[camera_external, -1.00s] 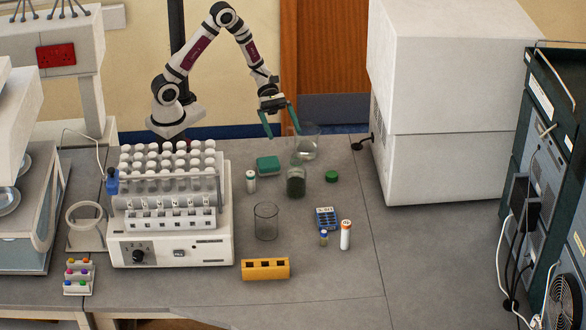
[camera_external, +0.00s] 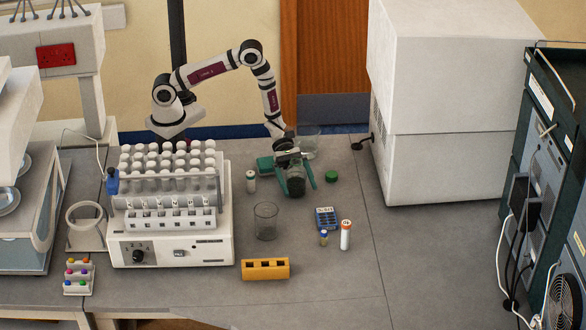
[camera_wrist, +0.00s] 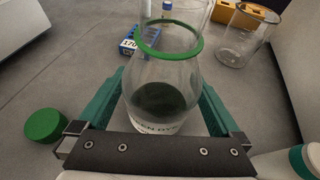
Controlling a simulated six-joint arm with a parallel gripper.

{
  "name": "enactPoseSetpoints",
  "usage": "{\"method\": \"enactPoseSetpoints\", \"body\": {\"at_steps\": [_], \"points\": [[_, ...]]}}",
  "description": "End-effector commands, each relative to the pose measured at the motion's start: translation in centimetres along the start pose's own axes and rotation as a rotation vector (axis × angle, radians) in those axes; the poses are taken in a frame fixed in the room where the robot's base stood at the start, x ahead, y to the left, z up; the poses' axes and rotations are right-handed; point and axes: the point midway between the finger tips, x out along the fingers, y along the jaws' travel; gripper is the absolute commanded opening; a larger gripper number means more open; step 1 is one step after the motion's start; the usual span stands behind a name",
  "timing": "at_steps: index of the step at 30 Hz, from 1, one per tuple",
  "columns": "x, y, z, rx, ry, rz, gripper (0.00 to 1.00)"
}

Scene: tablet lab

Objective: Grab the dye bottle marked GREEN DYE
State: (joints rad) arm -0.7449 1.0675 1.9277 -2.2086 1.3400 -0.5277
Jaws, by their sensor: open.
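The dye bottle (camera_wrist: 160,98) is clear, with a green ring at its neck and dark green contents. Its label is partly hidden and reads about "EEN DY" in the wrist view. It stands upright on the bench, and its dark lower part shows in the external view (camera_external: 297,188). My gripper (camera_external: 298,183) is lowered over it, open, with one green finger on each side. In the wrist view gaps seem to show between bottle and fingers; contact is hard to tell. A loose green cap (camera_wrist: 45,124) lies beside it.
A clear beaker (camera_external: 309,136) is behind. Another beaker (camera_external: 265,222), a blue rack (camera_external: 326,217) and a yellow block (camera_external: 265,269) are in front.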

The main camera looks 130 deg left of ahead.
Motion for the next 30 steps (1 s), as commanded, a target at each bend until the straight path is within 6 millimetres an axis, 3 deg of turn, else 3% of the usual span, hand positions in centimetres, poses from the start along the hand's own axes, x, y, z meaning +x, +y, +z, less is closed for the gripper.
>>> {"method": "enactPoseSetpoints", "body": {"at_steps": [8,24,30], "points": [[0.66,0.02,0.03,0.000,-0.001,0.001,0.98],[0.62,0.02,0.05,0.000,-0.001,0.000,0.01],[0.61,0.03,0.08,0.000,-0.001,0.000,0.00]]}}
